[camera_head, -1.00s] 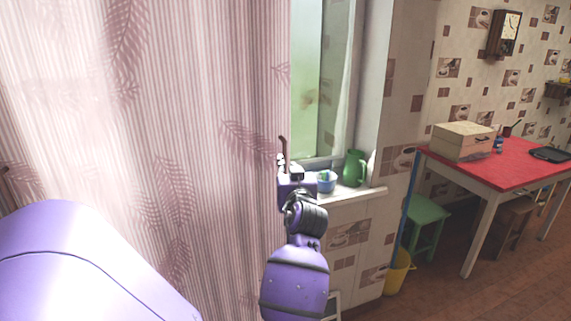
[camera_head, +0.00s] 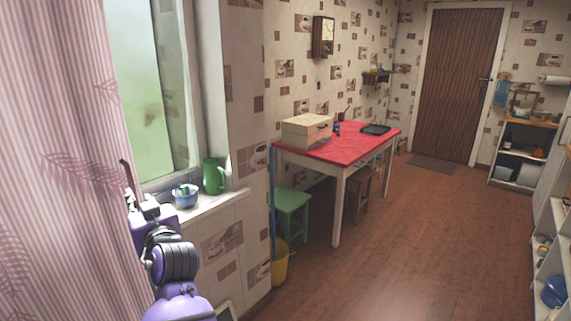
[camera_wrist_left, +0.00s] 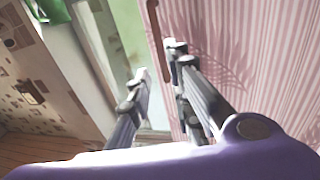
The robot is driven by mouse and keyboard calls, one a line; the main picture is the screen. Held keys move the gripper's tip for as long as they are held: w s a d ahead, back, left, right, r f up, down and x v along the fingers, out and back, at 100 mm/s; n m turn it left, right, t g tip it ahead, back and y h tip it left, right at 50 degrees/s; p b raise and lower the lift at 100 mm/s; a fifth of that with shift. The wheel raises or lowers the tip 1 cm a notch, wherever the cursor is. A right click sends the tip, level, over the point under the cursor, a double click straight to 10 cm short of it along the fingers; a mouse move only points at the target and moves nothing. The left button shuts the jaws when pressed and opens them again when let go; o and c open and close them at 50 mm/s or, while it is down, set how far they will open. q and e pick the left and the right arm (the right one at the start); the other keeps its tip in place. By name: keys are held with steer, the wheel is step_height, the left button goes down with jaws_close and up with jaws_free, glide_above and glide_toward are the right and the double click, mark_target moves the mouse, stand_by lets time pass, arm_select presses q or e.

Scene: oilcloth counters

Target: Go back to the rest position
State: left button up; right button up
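My left gripper (camera_head: 132,188) is at the lower left of the head view, in front of the curtain's edge and the window. In the left wrist view its two grey fingers (camera_wrist_left: 157,75) stand apart with a gap between them. A thin dark-brown curved bar (camera_head: 127,173) shows by the fingertips; it also shows in the left wrist view (camera_wrist_left: 155,35). I cannot tell whether it touches the fingers. My right gripper is in neither view.
A pink striped curtain (camera_head: 60,130) hangs at left. The windowsill (camera_head: 215,203) holds a blue bowl (camera_head: 185,196) and a green jug (camera_head: 214,176). A red table (camera_head: 350,146) with a box (camera_head: 306,130) and a green stool (camera_head: 290,203) stand beyond. The floor (camera_head: 410,240) at right is open.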

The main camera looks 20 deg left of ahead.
arm_select(q)
steer(key=shift+r, duration=0.1)
